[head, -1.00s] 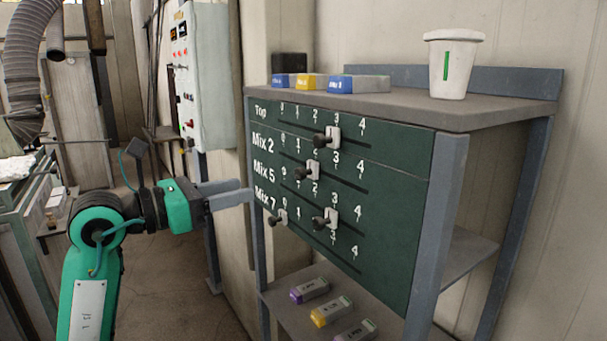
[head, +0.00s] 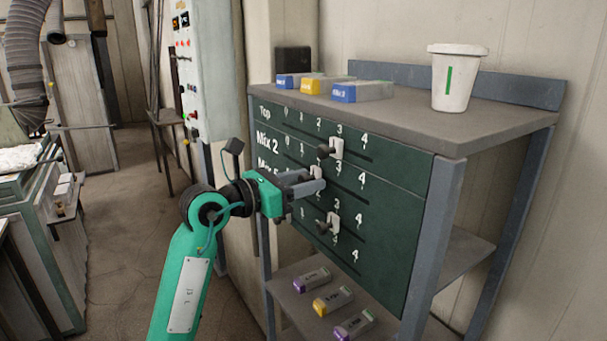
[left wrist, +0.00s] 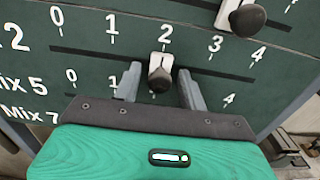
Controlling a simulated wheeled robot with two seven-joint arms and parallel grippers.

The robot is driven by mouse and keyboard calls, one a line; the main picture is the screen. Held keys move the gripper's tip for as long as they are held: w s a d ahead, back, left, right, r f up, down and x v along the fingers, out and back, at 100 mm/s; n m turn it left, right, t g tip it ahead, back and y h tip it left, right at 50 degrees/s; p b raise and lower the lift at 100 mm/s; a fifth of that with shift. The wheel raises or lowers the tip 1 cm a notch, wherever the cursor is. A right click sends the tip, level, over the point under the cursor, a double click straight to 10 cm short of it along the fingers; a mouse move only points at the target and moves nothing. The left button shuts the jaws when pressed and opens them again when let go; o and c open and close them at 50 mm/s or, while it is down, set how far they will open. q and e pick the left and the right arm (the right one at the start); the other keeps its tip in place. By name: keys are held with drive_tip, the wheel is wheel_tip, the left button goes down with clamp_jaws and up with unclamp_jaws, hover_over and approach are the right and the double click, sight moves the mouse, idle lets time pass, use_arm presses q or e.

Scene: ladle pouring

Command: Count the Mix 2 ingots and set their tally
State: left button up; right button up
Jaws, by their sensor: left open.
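The dark green tally board (head: 385,215) has rows marked Top, Mix 2, Mix 5 and Mix 7. The Mix 2 slider (head: 317,170) has a pale plate and a dark knob; in the left wrist view (left wrist: 160,78) it sits under 2. My left gripper (head: 313,181) is open, its fingers on either side of that knob in the left wrist view (left wrist: 160,88). Contact cannot be told. On the cabinet top lie a blue-ended ingot (head: 363,92), a yellow one (head: 318,85) and another blue one (head: 290,80). My right gripper is out of view.
The Top slider (head: 336,147) stands near 3. The Mix 5 slider (head: 330,222) stands lower. A white cup (head: 455,80) with a green stripe and a black block (head: 293,61) stand on top. Purple and yellow ingots (head: 333,300) lie on the lower shelf.

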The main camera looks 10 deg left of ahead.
sight(302, 167)
use_arm(q)
clamp_jaws()
drive_tip(key=w+a+b, duration=0.1)
drive_tip(key=w+a, duration=0.1)
drive_tip(key=w+a+b, duration=0.2)
drive_tip(key=shift+w+a, duration=0.2)
drive_tip(key=shift+w, duration=0.05)
idle(0.4)
unclamp_jaws()
drive_tip(key=shift+d, duration=0.1)
drive_tip(key=shift+s, duration=0.1)
